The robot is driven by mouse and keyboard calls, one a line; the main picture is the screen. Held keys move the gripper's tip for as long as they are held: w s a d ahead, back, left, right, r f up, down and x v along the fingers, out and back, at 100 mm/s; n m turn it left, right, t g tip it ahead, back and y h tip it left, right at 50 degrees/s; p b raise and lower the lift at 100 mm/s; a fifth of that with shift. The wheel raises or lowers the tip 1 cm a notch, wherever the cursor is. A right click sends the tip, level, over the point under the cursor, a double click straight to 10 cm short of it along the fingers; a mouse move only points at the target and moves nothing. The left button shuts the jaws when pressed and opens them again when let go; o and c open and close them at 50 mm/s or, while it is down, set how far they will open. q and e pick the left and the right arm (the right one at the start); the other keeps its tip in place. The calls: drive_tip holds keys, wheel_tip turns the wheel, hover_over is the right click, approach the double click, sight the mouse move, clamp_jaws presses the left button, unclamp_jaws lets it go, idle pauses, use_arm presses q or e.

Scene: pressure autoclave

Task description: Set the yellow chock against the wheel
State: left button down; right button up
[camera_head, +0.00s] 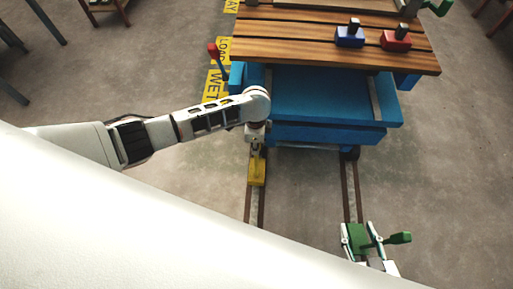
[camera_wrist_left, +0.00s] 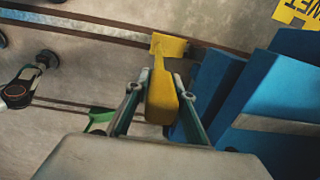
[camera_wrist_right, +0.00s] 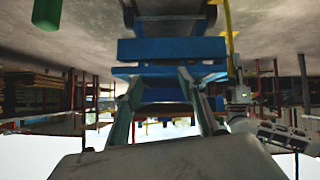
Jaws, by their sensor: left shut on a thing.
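My left gripper (camera_head: 257,150) is shut on the handle of the yellow chock (camera_head: 257,172), over the left rail just in front of the blue cart (camera_head: 325,100). In the left wrist view the yellow chock (camera_wrist_left: 168,47) has its block end near the rail and its handle between the fingers (camera_wrist_left: 158,95). The left front wheel is hidden behind my gripper in the head view. I cannot tell whether the chock touches it or the rail. The right front wheel (camera_head: 350,153) shows dark on the right rail. My right gripper (camera_head: 364,240) is open and empty.
A green chock with a handle (camera_head: 397,238) lies by the right rail near my right gripper. The cart's slatted wooden top (camera_head: 300,40) carries a blue block (camera_head: 349,38) and a red block (camera_head: 396,41). Floor between the rails is clear.

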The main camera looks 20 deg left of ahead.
use_arm(q)
drive_tip(key=f+b, duration=0.1)
drive_tip(key=f, duration=0.2)
drive_tip(key=shift+s, duration=0.2)
drive_tip(key=shift+w+f+b, duration=0.15)
drive_tip(key=shift+f+b, duration=0.15)
drive_tip(key=shift+f, duration=0.15)
drive_tip(key=shift+w+r, duration=0.1)
drive_tip(key=shift+r, duration=0.1)
use_arm(e)
drive_tip(key=shift+w+a+r, duration=0.15)
drive_tip(key=shift+w+a, duration=0.1)
drive_tip(key=shift+w, duration=0.05)
use_arm(q)
drive_tip(key=shift+f, duration=0.15)
drive_tip(key=c, duration=1.7)
unclamp_jaws()
drive_tip(key=shift+f, duration=0.1)
use_arm(e)
drive_tip(key=shift+s+f, duration=0.2)
